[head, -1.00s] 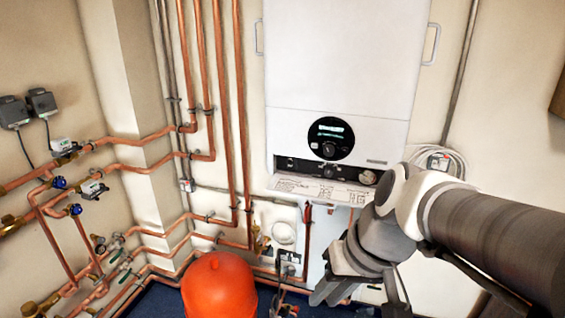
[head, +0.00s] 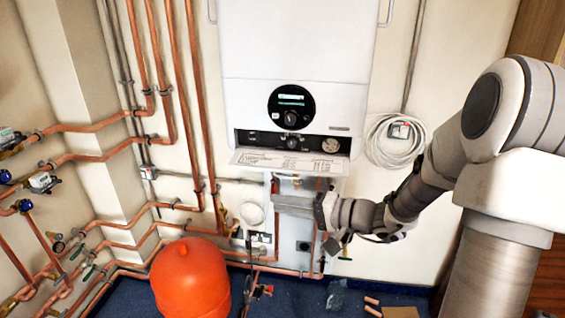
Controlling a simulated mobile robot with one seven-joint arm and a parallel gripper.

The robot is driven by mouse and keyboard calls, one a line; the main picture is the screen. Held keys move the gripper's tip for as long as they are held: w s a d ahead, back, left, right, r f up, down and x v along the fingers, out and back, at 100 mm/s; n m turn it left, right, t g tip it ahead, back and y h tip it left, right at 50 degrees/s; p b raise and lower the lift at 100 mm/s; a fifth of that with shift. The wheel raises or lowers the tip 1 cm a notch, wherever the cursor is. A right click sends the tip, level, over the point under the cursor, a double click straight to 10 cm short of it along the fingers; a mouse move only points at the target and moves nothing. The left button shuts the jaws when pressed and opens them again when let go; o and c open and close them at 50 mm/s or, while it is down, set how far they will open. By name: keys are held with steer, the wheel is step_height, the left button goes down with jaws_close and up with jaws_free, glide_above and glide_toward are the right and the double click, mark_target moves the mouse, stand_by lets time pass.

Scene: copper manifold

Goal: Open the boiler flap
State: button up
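The white boiler (head: 295,55) hangs on the wall at the top centre of the head view. Its flap (head: 290,162) is folded down and out below the front, with a printed label facing up. A dark control strip (head: 265,141) with knobs and a round gauge is exposed above the flap. My gripper (head: 298,208) is just below the flap in the picture, pointing left, in front of the pipes under the boiler. I see no contact with the flap. Its fingers are too small and side-on to show whether they are open.
An orange-red tank (head: 190,280) stands on the blue floor at lower left. Copper pipes (head: 200,95) run up the wall left of the boiler. A coiled white cable (head: 395,141) hangs to its right. A cardboard piece (head: 403,312) lies on the floor.

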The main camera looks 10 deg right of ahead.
mark_target(291, 170)
steer(key=w+d+f+m+t+h+b, duration=0.1)
steer(key=w+d+f+m+t+h, duration=0.2)
steer(key=d, duration=0.4)
steer(key=w+d+f+m+t+h, duration=0.1)
steer(key=w+d+m+t+h, duration=0.15)
steer(key=d+t, duration=0.3)
steer(key=shift+m+g, duration=0.45)
steer(key=p+x, duration=0.1)
steer(key=x, duration=0.4)
steer(key=p+x, duration=0.1)
steer(key=x, duration=0.5)
steer(key=d+p+x, duration=0.1)
steer(key=x, duration=0.5)
steer(key=shift+w+a+r, duration=0.1)
steer(key=shift+w+a, duration=0.05)
steer(key=shift+w, duration=0.25)
jaws_close()
jaws_free()
steer(key=shift+s, duration=0.15)
